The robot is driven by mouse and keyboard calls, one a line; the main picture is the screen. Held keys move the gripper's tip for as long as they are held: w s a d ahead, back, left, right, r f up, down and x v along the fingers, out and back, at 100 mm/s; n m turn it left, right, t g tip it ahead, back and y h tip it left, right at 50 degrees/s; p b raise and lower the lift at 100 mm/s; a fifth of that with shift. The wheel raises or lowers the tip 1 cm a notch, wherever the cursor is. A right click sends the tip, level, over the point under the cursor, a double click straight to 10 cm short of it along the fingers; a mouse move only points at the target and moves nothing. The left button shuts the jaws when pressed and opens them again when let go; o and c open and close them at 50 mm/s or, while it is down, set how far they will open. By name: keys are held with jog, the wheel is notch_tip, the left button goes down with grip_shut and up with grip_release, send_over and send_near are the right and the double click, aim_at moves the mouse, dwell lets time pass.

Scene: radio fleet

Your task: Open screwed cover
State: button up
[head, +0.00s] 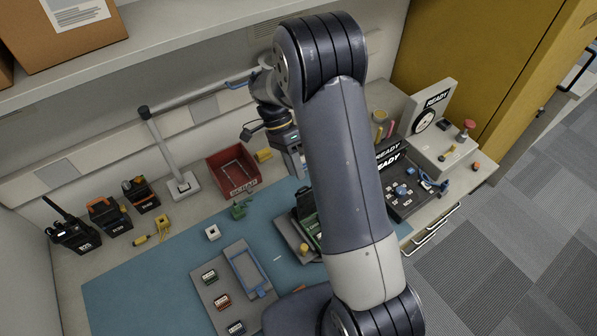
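My arm crosses the middle of the head view and hides part of the bench. My gripper (293,158) points down over the blue mat, behind my upper arm link. Its fingertips are hidden, so I cannot tell whether it is open or shut or holds anything. Below it, a dark device with a green part (312,230) sits in a grey holder (291,237), partly hidden by my arm. A yellow knob (304,249) is at the holder's front. I cannot make out a cover or screws on this device.
A red bin (233,171) and a lamp-like stand (170,150) are at the back. Several radios (73,232) stand at left. A grey tray (219,295) with small labelled parts lies in front. A dark tray (407,194) and a READY panel (430,108) are at right.

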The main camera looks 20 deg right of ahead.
aim_at(305, 200)
jog(key=v, duration=0.6)
jog(key=shift+r, duration=0.25)
jog(key=shift+s+f, duration=0.1)
jog(key=shift+s, duration=0.1)
jog(key=b+x, duration=0.3)
jog(key=x, duration=0.6)
jog(key=shift+w, duration=0.25)
jog(key=shift+w+f, duration=0.1)
